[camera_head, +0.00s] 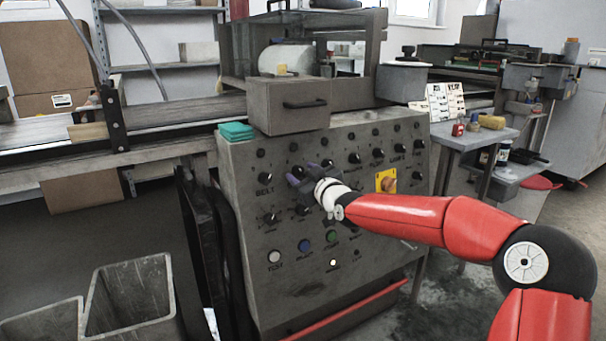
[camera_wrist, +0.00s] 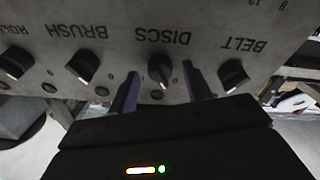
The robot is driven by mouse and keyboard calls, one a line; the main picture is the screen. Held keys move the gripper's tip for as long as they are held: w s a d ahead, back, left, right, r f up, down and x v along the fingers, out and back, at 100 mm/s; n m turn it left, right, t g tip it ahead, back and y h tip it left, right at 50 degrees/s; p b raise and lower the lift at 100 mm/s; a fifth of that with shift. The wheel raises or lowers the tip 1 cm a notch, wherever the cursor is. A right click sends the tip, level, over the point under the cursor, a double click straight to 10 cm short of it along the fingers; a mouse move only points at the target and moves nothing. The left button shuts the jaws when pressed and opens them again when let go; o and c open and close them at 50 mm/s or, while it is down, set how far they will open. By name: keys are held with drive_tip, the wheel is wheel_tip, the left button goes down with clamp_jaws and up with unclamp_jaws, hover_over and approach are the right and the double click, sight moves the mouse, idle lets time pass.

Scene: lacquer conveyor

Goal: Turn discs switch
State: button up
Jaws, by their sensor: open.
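The discs switch (camera_wrist: 160,71) is a black rotary knob with a light pointer under the upside-down label DISCS in the wrist view. My gripper (camera_wrist: 162,82) is open, with one finger on each side of this knob and a gap visible on both sides. In the head view my gripper (camera_head: 306,176) is at the upper left part of the grey control panel (camera_head: 245,205) and hides the discs switch there. Whether the fingers reach down around the knob's body cannot be told.
The belt knob (camera_wrist: 233,74) is close beside one finger, and the brush knob (camera_wrist: 82,66) lies past the other. A yellow-backed switch (camera_head: 386,180) and several more knobs are on the panel. A drawer box (camera_head: 290,106) overhangs the panel top. Grey bins (camera_head: 130,295) stand at lower left.

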drive_tip(key=c, duration=1)
drive_tip(key=shift+o, duration=0.2)
drive_tip(key=shift+a, duration=0.1)
drive_tip(key=shift+f+m+b, duration=0.1)
drive_tip(key=shift+m+b, duration=0.75)
drive_tip(key=shift+m, duration=0.35)
drive_tip(key=m+h+b, duration=0.1)
drive_tip(key=m+b, duration=0.1)
drive_tip(key=m, duration=0.2)
drive_tip(key=shift+t, duration=0.3)
drive_tip(key=m+h+b, duration=0.1)
drive_tip(key=m, duration=0.2)
drive_tip(key=m+b, duration=0.1)
drive_tip(key=m, duration=0.3)
drive_tip(key=shift+r+h, duration=0.2)
drive_tip(key=shift+h, duration=0.2)
